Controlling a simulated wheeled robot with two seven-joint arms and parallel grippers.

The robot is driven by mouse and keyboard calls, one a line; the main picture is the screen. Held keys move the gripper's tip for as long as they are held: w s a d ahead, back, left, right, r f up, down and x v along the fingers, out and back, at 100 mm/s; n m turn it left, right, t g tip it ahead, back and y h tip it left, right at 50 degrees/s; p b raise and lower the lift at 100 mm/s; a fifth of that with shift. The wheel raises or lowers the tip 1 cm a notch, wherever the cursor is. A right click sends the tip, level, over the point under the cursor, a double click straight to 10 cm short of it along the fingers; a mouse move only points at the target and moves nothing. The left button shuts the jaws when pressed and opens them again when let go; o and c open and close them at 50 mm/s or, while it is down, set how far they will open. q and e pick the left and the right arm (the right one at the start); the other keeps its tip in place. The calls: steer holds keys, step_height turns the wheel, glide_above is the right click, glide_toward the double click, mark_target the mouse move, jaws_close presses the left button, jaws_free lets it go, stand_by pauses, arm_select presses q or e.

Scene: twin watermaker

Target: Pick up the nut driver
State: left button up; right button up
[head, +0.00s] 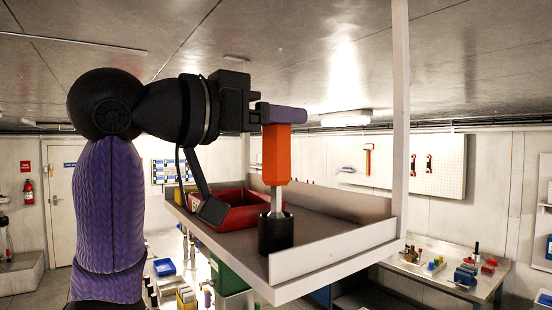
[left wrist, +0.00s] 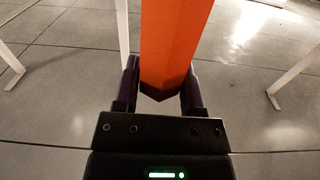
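The nut driver has an orange handle (head: 276,155) and a grey metal shaft. It stands upright, its lower end inside a black cup (head: 275,233) on the raised shelf tray. My left gripper (head: 284,115) comes in level from the left at the top of the handle. In the left wrist view the orange handle (left wrist: 172,45) lies between the two dark fingers (left wrist: 162,92), which appear to press on both sides. The shaft's tip is hidden in the cup. My right gripper is in neither view.
A red bin (head: 236,213) stands on the shelf tray (head: 330,252) behind my left wrist. A white post (head: 400,120) rises at the tray's right corner, and a low rim runs along its edge. A workbench (head: 450,272) with small items stands further right.

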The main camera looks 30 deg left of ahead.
arm_select(q)
jaws_close()
stand_by(1.0)
